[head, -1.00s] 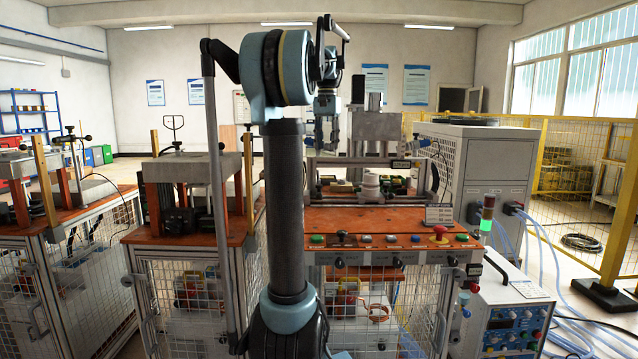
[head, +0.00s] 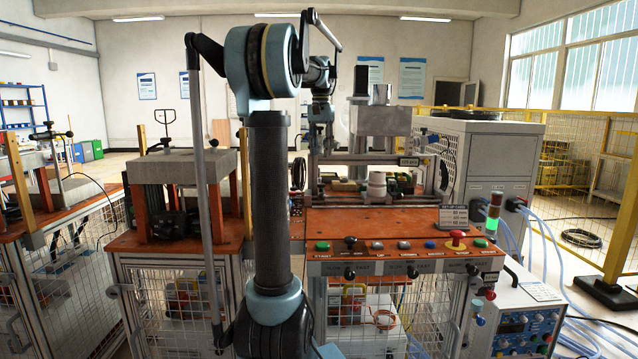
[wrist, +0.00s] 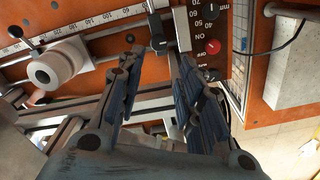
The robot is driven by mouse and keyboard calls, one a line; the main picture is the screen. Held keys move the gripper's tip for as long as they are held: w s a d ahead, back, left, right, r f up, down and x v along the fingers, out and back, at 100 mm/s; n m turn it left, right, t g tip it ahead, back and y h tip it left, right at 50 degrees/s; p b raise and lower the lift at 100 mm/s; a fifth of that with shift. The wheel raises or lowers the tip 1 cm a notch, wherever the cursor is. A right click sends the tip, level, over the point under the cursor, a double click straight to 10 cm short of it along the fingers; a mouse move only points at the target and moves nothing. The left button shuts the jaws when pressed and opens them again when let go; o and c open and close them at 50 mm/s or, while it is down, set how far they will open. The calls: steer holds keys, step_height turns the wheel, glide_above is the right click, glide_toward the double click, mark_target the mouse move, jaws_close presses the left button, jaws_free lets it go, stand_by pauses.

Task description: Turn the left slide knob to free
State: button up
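My gripper (wrist: 156,62) is open and empty in the wrist view, its two dark fingers spread apart. Just beyond the fingertips, near the top centre, is a small black knob-like block (wrist: 158,34) on a stem beside a white ruler scale (wrist: 85,24). It lies between the fingertip lines but appears apart from the fingers. It may be the left slide knob, but I cannot confirm this or read its setting. In the head view my gripper (head: 320,142) hangs over the rear of the orange-topped bench (head: 350,219). The slide knob cannot be picked out there.
The bench front has buttons and a red emergency stop (head: 456,240). Metal rails surround the fixture.

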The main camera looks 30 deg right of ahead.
mark_target(321, 184)
step_height(321, 184, down, 12)
steer(key=shift+r, duration=0.2)
stand_by(0.4)
steer(key=shift+d, duration=0.1)
jaws_close()
